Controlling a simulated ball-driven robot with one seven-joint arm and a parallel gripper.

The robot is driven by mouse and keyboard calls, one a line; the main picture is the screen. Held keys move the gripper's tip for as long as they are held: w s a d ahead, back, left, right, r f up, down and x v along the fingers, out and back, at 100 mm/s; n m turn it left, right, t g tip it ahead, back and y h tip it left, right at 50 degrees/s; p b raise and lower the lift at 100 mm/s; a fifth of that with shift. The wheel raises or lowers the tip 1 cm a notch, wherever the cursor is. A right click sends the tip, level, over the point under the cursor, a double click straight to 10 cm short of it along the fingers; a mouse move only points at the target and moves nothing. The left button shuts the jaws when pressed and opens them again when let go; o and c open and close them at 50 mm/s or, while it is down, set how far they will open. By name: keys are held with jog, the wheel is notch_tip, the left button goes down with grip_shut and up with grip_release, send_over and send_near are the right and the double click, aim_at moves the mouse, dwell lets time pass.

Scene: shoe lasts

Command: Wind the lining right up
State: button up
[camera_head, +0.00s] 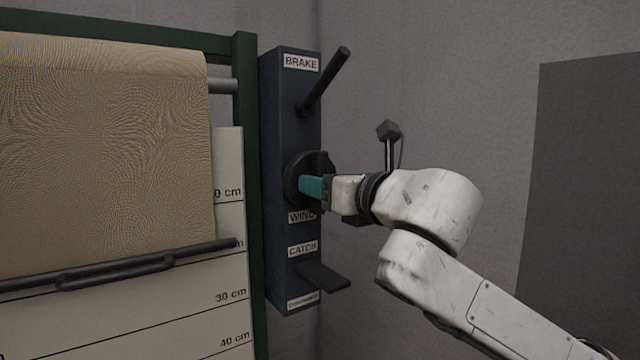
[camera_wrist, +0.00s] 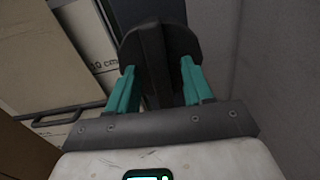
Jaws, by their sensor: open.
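A dark round knob (camera_head: 292,180) sits above the WIND label on the blue control post. My gripper (camera_head: 312,187) is at this knob. In the wrist view its teal fingers (camera_wrist: 160,85) stand open on either side of the knob's raised ridge (camera_wrist: 152,50), with gaps visible; contact is unclear.
The blue post (camera_head: 282,130) also carries a BRAKE lever (camera_head: 325,78) angled up above the knob and a CATCH paddle (camera_head: 322,277) jutting out below. A dark block on a stalk (camera_head: 389,132) stands just behind my wrist. A grey panel is at the right.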

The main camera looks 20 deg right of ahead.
jog(key=shift+w, duration=0.2)
jog(key=shift+s+d, duration=0.1)
jog(key=shift+s, duration=0.15)
dwell(0.4)
grip_shut()
dwell(0.4)
jog(key=m+p, duration=0.1)
jog(key=m, duration=0.2)
